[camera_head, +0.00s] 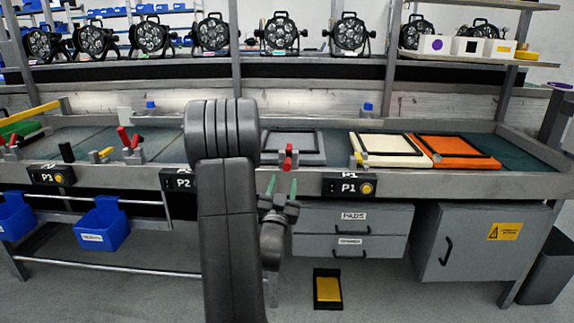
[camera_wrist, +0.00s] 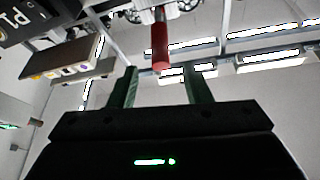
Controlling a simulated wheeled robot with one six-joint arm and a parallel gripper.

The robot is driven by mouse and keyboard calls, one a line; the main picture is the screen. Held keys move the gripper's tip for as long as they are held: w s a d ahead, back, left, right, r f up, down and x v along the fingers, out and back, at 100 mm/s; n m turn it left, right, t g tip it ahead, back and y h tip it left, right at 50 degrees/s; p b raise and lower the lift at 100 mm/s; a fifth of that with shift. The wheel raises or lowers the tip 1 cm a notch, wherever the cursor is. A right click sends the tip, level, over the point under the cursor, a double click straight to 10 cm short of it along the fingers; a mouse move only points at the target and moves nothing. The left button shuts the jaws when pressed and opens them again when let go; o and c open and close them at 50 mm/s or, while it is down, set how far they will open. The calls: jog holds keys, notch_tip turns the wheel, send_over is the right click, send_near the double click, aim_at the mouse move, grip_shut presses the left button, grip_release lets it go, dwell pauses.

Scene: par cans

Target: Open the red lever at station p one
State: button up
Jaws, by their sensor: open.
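The red lever (camera_head: 288,157) stands at the bench's front edge, just left of the P1 label box (camera_head: 349,184). In the wrist view the red lever (camera_wrist: 160,45) hangs into the picture from the top, roughly between my two green fingertips and beyond them. My gripper (camera_head: 282,186) is just below the lever in the head view, with its green fingers pointing up. In the wrist view my gripper (camera_wrist: 157,85) is open, with nothing between the fingers. I cannot tell the exact gap between fingers and lever.
A grey frame (camera_head: 293,147), a cream pad (camera_head: 388,150) and an orange pad (camera_head: 455,152) lie on the bench. More red levers (camera_head: 127,139) stand near P2 and P3. Drawers (camera_head: 352,231) and a cabinet (camera_head: 470,250) are below. A black and yellow pedal (camera_head: 328,289) lies on the floor.

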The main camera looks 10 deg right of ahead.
aim_at(287, 164)
jog(key=x, duration=0.8)
jog(key=shift+c, duration=0.2)
grip_shut()
